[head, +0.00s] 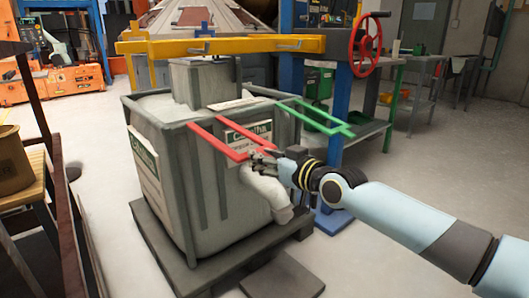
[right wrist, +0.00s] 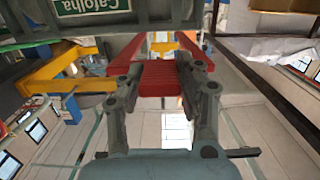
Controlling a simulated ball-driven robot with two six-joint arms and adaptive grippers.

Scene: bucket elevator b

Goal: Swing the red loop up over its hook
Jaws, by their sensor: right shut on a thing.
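The red loop (head: 215,139) sticks out from the upper front of the grey bin (head: 190,185), sloping slightly down toward me. My right gripper (head: 262,155) is shut on its near end bar. In the right wrist view the red loop (right wrist: 161,78) lies between the two fingers (right wrist: 160,85). A yellow beam (head: 240,45) spans above the bin. Small hooks show on it, one near the left (head: 205,30) and one near the right (head: 286,43); I cannot tell which belongs to the red loop. My left gripper is not in view.
A green loop (head: 318,116) sticks out to the right of the red one. A pale spout (head: 266,190) hangs just below my right gripper. A blue post with a red handwheel (head: 366,45) stands behind on the right.

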